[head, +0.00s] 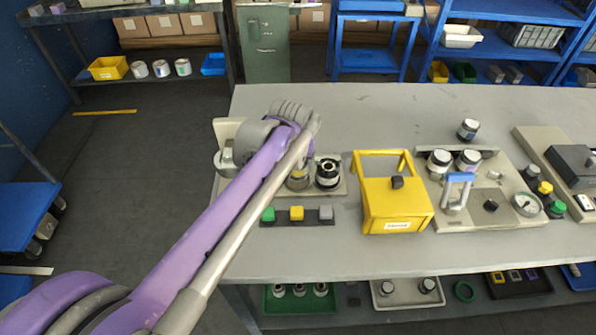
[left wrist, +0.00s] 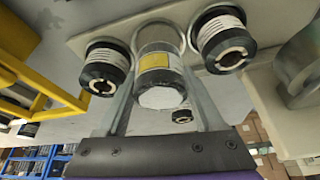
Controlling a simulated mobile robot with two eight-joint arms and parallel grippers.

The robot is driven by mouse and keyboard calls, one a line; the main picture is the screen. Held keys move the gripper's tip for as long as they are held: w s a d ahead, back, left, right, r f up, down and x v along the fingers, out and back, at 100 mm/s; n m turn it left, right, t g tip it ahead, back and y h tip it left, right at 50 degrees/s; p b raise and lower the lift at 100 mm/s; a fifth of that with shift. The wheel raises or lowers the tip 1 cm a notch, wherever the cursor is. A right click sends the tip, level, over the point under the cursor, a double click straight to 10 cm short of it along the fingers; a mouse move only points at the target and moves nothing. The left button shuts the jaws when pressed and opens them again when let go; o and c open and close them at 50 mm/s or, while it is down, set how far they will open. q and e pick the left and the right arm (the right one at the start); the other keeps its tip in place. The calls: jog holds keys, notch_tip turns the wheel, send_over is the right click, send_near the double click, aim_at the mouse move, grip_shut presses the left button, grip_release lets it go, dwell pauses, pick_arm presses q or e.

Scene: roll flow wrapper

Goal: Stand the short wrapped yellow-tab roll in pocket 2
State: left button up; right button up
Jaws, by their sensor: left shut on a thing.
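The short wrapped roll with a yellow tab (left wrist: 160,68) is between the two fingers of my left gripper (left wrist: 160,75) in the left wrist view. Its near end is plain white. In the head view it shows partly (head: 298,180), beside my arm. My left gripper is shut on it; its fingers are mostly hidden by my arm in the head view. The roll is over a pale plate (left wrist: 95,42) between two black-ended rolls, one at left (left wrist: 105,70) and one at right (left wrist: 223,40). I cannot tell whether it is seated in a pocket. My right gripper is not in view.
A strip with green, yellow and grey blocks (head: 297,222) lies in front. A machine (head: 455,205) with a blue handle and other rolls are further right. The table's back middle (head: 370,110) is clear.

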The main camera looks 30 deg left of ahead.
aim_at(298, 171)
pick_arm(q)
jog(key=shift+f+b, duration=0.3)
jog(key=shift+f, duration=1.25)
jog(key=shift+f, duration=0.2)
jog(key=o, duration=1.2)
jog(key=shift+s+r, duration=0.1)
jog(key=shift+r, duration=0.4)
jog(key=p+v, duration=0.2)
jog(key=v, duration=0.9)
jog(key=shift+s+r+p, duration=0.1)
jog(key=shift+r+p, duration=0.05)
jog(key=shift+p, duration=0.15)
